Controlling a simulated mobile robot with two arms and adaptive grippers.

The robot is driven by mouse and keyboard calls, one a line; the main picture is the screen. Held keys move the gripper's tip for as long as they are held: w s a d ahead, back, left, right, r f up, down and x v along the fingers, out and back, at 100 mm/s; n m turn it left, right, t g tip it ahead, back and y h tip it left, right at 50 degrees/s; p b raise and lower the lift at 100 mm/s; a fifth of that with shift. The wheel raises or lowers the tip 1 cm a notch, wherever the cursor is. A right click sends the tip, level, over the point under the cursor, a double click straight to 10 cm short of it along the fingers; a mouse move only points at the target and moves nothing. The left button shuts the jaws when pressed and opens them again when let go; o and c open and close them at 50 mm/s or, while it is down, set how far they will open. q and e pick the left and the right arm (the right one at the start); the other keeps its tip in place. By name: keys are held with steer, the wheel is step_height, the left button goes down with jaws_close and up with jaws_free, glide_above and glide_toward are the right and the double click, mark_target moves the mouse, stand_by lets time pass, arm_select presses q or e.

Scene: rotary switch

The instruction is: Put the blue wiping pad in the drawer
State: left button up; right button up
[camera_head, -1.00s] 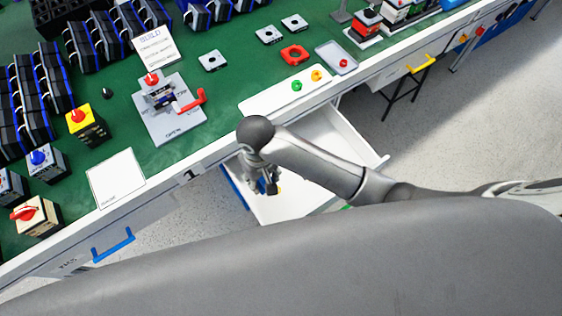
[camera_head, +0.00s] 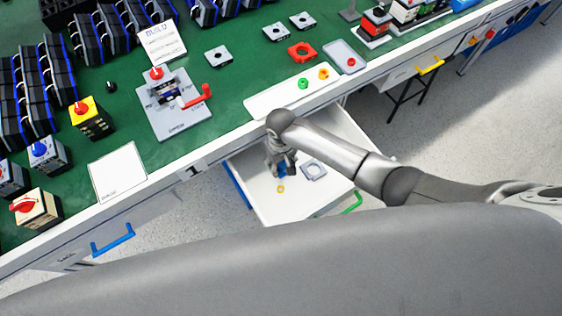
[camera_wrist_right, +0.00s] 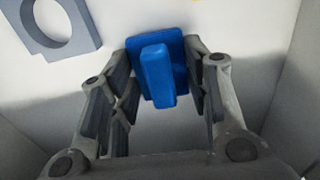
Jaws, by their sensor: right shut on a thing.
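The blue wiping pad (camera_wrist_right: 158,78) is between the fingers of my right gripper (camera_wrist_right: 155,85), which is shut on its raised grip in the right wrist view. In the head view my right gripper (camera_head: 281,168) points down inside the open drawer (camera_head: 318,201), with a bit of blue pad (camera_head: 284,172) showing at its tips. The drawer's white floor lies beneath the pad; I cannot tell whether the pad touches it. My left gripper is not in view.
A grey square plate with a hole (camera_head: 313,170) lies in the drawer beside my gripper, and a small yellow ring (camera_head: 280,189) lies near it. The green-topped bench (camera_head: 225,100) above holds a red-handled switch fixture (camera_head: 175,105) and several parts.

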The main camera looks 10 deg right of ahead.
steer(key=shift+f, duration=0.1)
steer(key=o, duration=1)
step_height(320, 180, up, 12)
steer(key=shift+r+p, duration=0.2)
steer(key=shift+p, duration=0.55)
